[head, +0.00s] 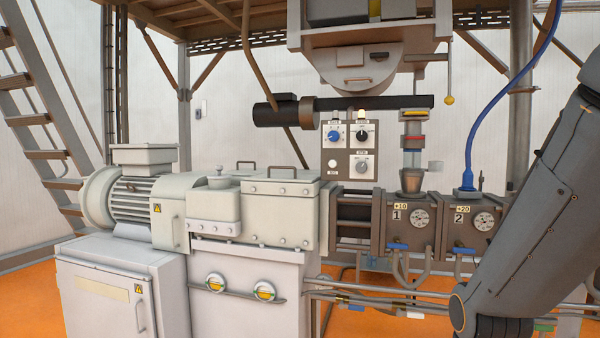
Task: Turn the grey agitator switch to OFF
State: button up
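A control panel (349,150) stands upright in the middle of the head view, behind the machine. The grey switch (363,167) is the round knob at its lower right. Its label and pointer are too small to read, so I cannot tell its position. A blue knob (334,135) is at the upper left of the panel, a black knob (363,135) at the upper right, and a pale button (332,164) at the lower left. My arm comes down the right side, apart from the panel. My gripper is not in view.
A pale motor (140,195) and gearbox (280,205) stand left and in front of the panel. Dark barrel blocks with gauges (421,217) are at the right. A dark horizontal tube (370,102) and a hopper (365,65) hang above. A blue hose (482,110) runs down near my arm.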

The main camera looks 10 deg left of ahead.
aim_at(361, 166)
jog(key=u, duration=0.65)
jog(key=k, duration=0.9)
jog(key=u, duration=0.85)
jog(key=i, duration=1)
jog(key=z, duration=0.45)
jog(key=i, duration=0.8)
jog(key=z, duration=1.4)
jog(key=i, duration=0.6)
jog(key=z, duration=0.5)
